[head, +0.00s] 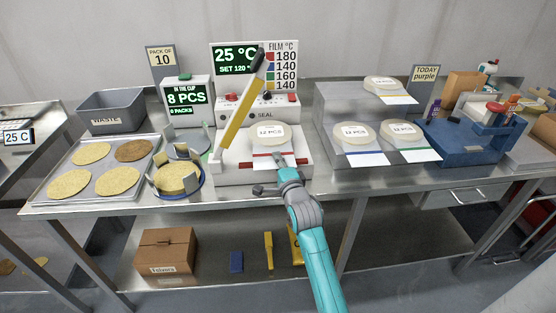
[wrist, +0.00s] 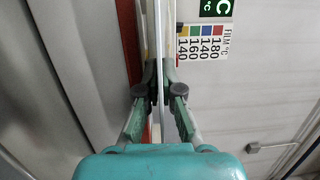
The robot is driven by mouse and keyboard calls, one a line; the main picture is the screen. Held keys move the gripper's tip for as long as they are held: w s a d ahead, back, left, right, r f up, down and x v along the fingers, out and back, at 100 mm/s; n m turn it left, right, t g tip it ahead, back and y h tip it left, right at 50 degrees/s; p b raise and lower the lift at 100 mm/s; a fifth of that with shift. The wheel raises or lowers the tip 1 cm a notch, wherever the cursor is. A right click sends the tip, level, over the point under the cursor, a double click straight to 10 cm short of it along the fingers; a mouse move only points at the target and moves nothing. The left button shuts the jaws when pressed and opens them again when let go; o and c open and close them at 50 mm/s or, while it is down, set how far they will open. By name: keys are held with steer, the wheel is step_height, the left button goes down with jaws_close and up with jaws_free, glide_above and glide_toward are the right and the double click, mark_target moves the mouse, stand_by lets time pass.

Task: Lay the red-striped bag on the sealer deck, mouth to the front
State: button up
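The red-striped bag (head: 264,164) lies on the white sealer deck (head: 232,174), with its round bulge marked 12 PCS towards the back. Its flat end and red stripe face the front. My gripper (head: 276,160) is at that front end, over the deck. In the wrist view my gripper (wrist: 160,88) has its fingers close together on both sides of a thin pale sheet edge, with a red band beside it. The fingers look shut on the bag's flat end.
Three more bags with other stripes lie on a stepped metal rack (head: 330,110) to the right.

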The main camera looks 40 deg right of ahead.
steer(key=shift+o, duration=1.4)
steer(key=shift+s+f, duration=0.1)
steer(key=shift+f, duration=0.85)
steer(key=shift+g, duration=0.3)
steer(key=shift+s+a, duration=0.1)
steer(key=r+v, duration=0.1)
steer(key=v, duration=1)
steer(key=shift+s+r, duration=0.2)
steer(key=shift+s, duration=0.15)
steer(key=shift+a, duration=0.1)
